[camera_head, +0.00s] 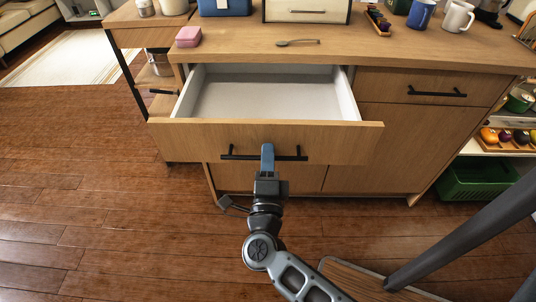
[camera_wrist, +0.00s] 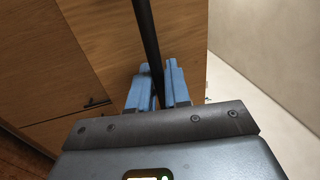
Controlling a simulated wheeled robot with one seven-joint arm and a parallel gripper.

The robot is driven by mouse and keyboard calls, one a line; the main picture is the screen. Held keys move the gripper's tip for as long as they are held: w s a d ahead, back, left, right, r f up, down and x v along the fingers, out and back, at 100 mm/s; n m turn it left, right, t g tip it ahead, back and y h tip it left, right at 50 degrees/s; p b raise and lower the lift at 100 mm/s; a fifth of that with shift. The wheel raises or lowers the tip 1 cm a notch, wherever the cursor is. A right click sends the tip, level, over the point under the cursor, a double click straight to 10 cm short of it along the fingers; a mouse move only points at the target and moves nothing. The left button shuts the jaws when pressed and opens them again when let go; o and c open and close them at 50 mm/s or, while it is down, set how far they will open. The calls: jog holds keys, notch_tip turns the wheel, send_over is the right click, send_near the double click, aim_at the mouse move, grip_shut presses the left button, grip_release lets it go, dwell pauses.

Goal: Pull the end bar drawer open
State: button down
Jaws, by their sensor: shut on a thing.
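The drawer (camera_head: 200,137) in the wooden counter is pulled well out, and its white, empty inside shows in the head view. Its wooden front also shows in the wrist view (camera_wrist: 105,40). A black bar handle (camera_head: 235,157) runs along the drawer front. My gripper (camera_head: 267,158) is at the middle of this bar, its blue fingers shut on it. In the wrist view the bar handle (camera_wrist: 147,35) passes between the two blue fingers of my gripper (camera_wrist: 157,85).
On the counter top (camera_head: 230,48) are a pink box (camera_head: 188,37), a spoon (camera_head: 297,42), a blue mug (camera_head: 421,14) and a white mug (camera_head: 458,17). A closed drawer (camera_head: 430,80) is at the right. A green crate (camera_head: 480,180) stands low right. Wooden floor (camera_head: 100,220) is clear at left.

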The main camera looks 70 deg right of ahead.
jog(key=c, duration=1.3)
grip_release()
jog(key=shift+c, duration=0.2)
jog(key=b+v, duration=0.1)
jog(key=v, duration=0.6)
jog(key=shift+s+a, duration=0.15)
jog(key=shift+a, duration=0.2)
jog(key=shift+f, duration=0.1)
